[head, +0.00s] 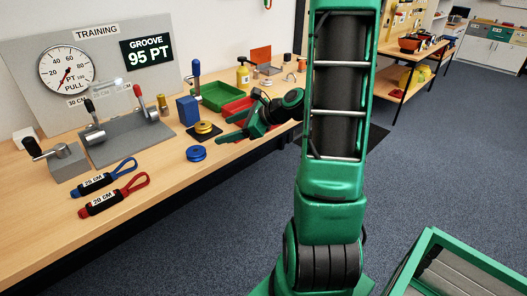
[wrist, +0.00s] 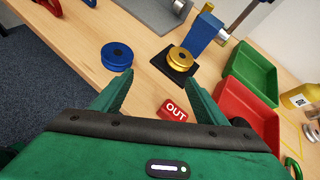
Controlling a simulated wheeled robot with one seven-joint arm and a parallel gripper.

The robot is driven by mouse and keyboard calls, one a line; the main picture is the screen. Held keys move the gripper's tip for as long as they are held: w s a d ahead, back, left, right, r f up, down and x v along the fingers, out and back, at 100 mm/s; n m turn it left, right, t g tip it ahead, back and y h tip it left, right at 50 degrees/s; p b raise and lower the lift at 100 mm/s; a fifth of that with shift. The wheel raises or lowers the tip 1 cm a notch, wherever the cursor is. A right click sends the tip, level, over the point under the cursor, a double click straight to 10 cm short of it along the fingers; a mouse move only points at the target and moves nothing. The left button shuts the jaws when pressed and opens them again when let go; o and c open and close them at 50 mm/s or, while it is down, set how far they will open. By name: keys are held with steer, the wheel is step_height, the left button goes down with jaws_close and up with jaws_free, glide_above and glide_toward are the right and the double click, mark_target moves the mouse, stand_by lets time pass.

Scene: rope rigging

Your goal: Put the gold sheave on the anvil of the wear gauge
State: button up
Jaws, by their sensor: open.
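The gold sheave (head: 204,127) lies flat on a black square plate (head: 192,134) beside an upright blue block (head: 187,110). The plate and block look like the wear gauge and its anvil. In the wrist view the gold sheave (wrist: 180,59) sits around the middle of the black plate (wrist: 160,67), in front of the blue block (wrist: 205,35). My gripper (head: 227,126) is open, with nothing between its fingers. In the wrist view its two fingers (wrist: 158,85) point towards the sheave, apart from it.
A blue sheave (head: 196,153) lies on the bench nearer the front edge. A green tray (head: 222,95) and a red tray (wrist: 262,125) stand to the right, near a red "OUT" sign (wrist: 173,111). A sign behind (head: 147,52) reads "GROOVE 95 PT". Two rope loops lie at the left.

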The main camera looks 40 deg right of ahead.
steer(key=s+a+r+n+g+h, duration=0.1)
steer(key=s+n+g, duration=0.4)
steer(key=s+n, duration=0.6)
steer(key=s+a+r+n+g+h, duration=0.1)
steer(key=s+a+n+g+h, duration=0.2)
steer(key=s+n+g, duration=0.3)
steer(key=s+n, duration=0.5)
steer(key=s, duration=0.7)
steer(key=shift+s+r+h, duration=0.15)
steer(key=shift+s+h, duration=0.15)
steer(key=shift+s, duration=0.1)
